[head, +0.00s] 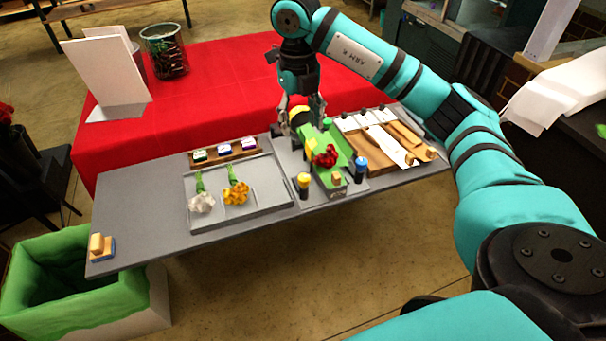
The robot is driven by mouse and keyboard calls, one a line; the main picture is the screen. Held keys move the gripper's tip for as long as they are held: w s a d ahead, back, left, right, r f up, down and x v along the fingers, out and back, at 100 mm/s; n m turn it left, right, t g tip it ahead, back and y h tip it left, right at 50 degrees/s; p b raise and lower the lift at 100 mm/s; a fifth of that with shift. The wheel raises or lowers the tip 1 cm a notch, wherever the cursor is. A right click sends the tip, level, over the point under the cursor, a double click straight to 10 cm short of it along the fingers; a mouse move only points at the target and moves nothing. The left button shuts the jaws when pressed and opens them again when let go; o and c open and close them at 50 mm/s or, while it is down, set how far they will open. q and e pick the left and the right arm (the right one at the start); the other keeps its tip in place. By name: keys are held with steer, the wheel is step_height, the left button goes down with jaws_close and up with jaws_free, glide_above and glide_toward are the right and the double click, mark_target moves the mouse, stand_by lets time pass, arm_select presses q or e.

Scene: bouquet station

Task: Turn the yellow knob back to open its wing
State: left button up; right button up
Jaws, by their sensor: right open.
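My right gripper (302,118) is open and points down at the back of the wrapping fixture. A rounded yellow part (298,112) shows between its fingers; I cannot tell whether they touch it. A yellow-topped knob (304,180) stands at the fixture's front left corner, apart from the gripper. A blue-topped knob (361,164) stands at the front right, and a green-topped part (327,123) at the back. Green wrapping (338,142) with red flowers (325,156) lies in the fixture. The wings' positions are hard to make out. My left gripper is not in view.
A grey tray (262,215) with white and yellow flowers lies to the left. A wooden rack (224,152) of small coloured pots stands behind it. A wooden board (426,152) with tools lies right. A green bin (60,250) stands at the table's left end.

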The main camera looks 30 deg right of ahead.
mark_target(304, 177)
steer(key=f+p, duration=0.1)
steer(key=f, duration=0.4)
steer(key=f+p, duration=0.1)
steer(key=f, duration=0.5)
steer(key=f+p, duration=0.1)
steer(key=f, duration=0.5)
steer(key=shift+d+f+p, duration=0.15)
steer(key=shift+d+p, duration=0.15)
jaws_close()
